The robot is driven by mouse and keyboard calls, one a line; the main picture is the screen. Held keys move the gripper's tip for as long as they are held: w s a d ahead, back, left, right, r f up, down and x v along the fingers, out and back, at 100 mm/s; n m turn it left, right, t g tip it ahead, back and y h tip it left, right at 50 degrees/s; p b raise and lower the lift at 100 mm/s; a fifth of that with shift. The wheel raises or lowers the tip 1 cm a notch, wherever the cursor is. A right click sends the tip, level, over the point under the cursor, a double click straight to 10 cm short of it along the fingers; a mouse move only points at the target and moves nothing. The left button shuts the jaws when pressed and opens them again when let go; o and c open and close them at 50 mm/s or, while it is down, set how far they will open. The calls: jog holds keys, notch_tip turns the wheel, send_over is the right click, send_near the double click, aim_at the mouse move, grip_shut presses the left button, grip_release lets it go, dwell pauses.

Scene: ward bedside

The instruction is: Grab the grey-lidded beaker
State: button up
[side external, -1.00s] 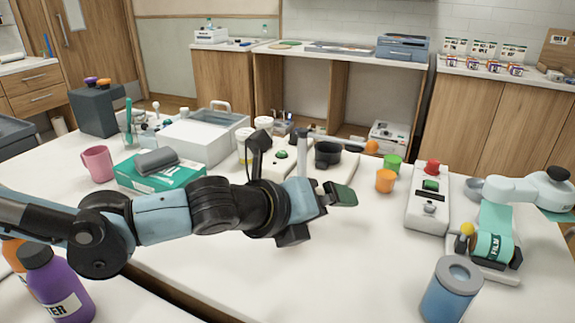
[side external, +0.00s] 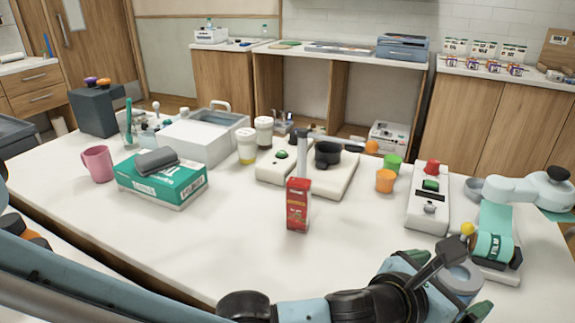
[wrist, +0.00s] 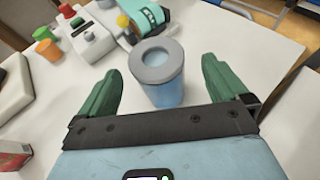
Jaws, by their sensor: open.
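The grey-lidded beaker (wrist: 168,94) is a blue cylinder with a grey ring-shaped lid. It stands upright on the white table, in the middle of the wrist view. In the side view the beaker (side external: 462,278) is at the front right, partly hidden by my gripper. My gripper (wrist: 161,68) has two green fingers spread wide, one on each side of the beaker in the wrist view. Clear gaps show between beaker and fingers, and nothing is held. How deep the beaker sits between the fingers is hard to tell.
A mint-green and white device (side external: 494,245) with a yellow knob stands just behind the beaker. A white control box (side external: 428,212) with a red knob is to its left. A red carton (side external: 298,205) stands mid-table. The table right of the beaker is bare in the wrist view.

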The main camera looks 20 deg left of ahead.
aim_at(465, 271)
jog(key=shift+w+r+x, duration=0.1)
jog(key=shift+x, duration=1)
jog(key=shift+w+r+x, duration=0.1)
jog(key=shift+r+x, duration=0.05)
jog(key=shift+x, duration=1)
jog(key=shift+w+d+f, duration=0.25)
jog(key=shift+w+d, duration=0.05)
jog(key=shift+w, duration=0.25)
jog(key=shift+c, duration=0.3)
jog(key=c, duration=1.2)
